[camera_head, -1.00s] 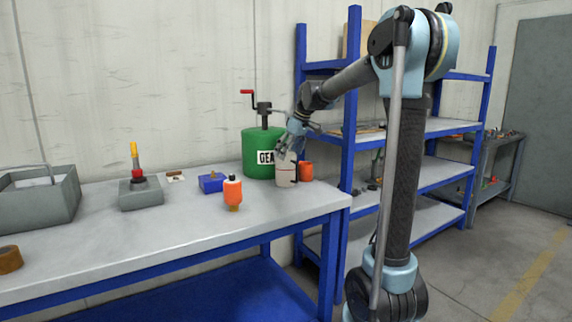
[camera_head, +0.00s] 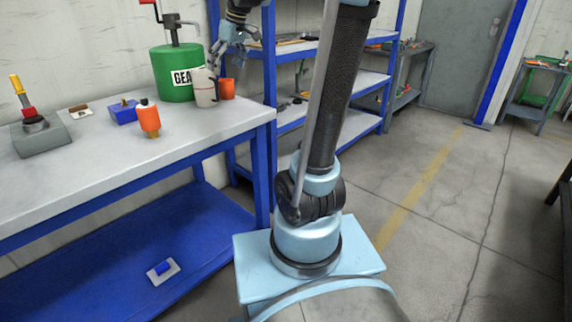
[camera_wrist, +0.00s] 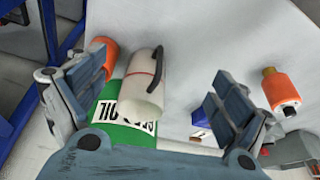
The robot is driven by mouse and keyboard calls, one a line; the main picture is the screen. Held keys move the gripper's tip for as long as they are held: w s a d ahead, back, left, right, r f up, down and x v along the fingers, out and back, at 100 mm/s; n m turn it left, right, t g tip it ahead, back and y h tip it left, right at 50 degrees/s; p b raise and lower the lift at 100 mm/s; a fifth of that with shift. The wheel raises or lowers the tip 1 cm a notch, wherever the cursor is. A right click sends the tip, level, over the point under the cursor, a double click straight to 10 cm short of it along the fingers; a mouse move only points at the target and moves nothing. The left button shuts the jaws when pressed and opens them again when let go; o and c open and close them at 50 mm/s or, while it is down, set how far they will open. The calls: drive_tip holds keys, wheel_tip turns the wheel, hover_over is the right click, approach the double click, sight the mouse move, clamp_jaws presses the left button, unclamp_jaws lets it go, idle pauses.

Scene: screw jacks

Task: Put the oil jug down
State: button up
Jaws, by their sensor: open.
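The oil jug (camera_head: 205,90), cream-white with a dark handle, stands upright on the grey bench top (camera_head: 185,135). It is in front of the green drum and beside an orange cup. My gripper (camera_head: 228,55) is open, above and slightly right of the jug in the head view. In the wrist view the jug (camera_wrist: 138,85) shows between the two spread fingers of my gripper (camera_wrist: 148,68), with visible gaps on both sides. Its dark handle faces right there. Nothing is held.
The green drum (camera_head: 163,72) with a crank pump stands behind the jug. The orange cup (camera_head: 227,90) is close at its right. An orange bottle (camera_head: 149,118) and a blue box (camera_head: 123,112) stand to the left. A blue-framed shelf (camera_head: 268,60) rises just right of the bench.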

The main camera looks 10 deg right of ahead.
drive_tip(key=s+d+f+m+h, duration=0.1)
drive_tip(key=s+d+f+m, duration=0.3)
drive_tip(key=s+d+f, duration=0.3)
drive_tip(key=s+d+f+m+h, duration=0.2)
drive_tip(key=s+d+f+m, duration=0.3)
drive_tip(key=s+f, duration=1.3)
drive_tip(key=s+d, duration=0.3)
drive_tip(key=s, duration=0.2)
drive_tip(key=shift+s+f, duration=0.2)
drive_tip(key=shift+f, duration=0.1)
drive_tip(key=shift+w+f, duration=0.2)
drive_tip(key=shift+w, duration=0.25)
